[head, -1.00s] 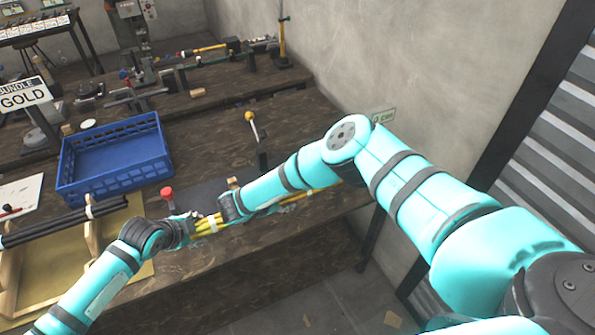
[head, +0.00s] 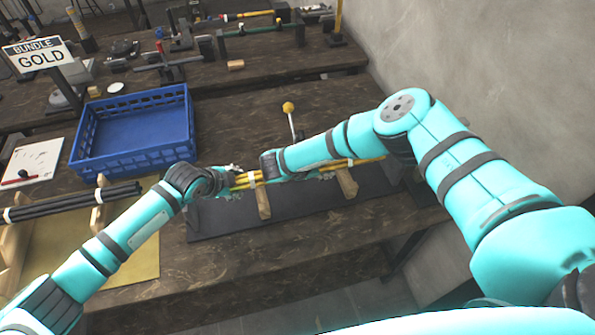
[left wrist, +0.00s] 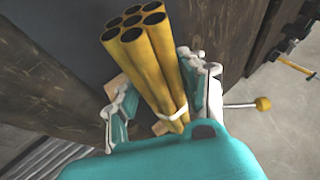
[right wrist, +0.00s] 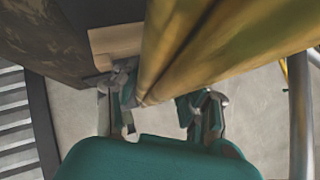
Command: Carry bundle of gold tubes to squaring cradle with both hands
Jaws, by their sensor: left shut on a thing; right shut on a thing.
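The bundle of gold tubes (head: 244,181) lies across the front of the bench, bound by a white band. My left gripper (head: 227,183) is shut on its left part, and my right gripper (head: 318,172) on its right part. The squaring cradle shows as wooden supports (head: 263,203) on a dark base (head: 300,202), directly under the bundle. I cannot tell whether the tubes touch the supports. In the left wrist view several open tube ends (left wrist: 133,24) point away between the fingers. In the right wrist view the tubes (right wrist: 215,45) fill the top, near a wooden support (right wrist: 112,43).
A blue crate (head: 130,161) stands behind my left arm. Black tubes (head: 75,202) rest on wooden supports at left. A yellow-knobbed lever (head: 289,108) rises behind the cradle. A GOLD sign (head: 40,58) stands back left. The wall bounds the right.

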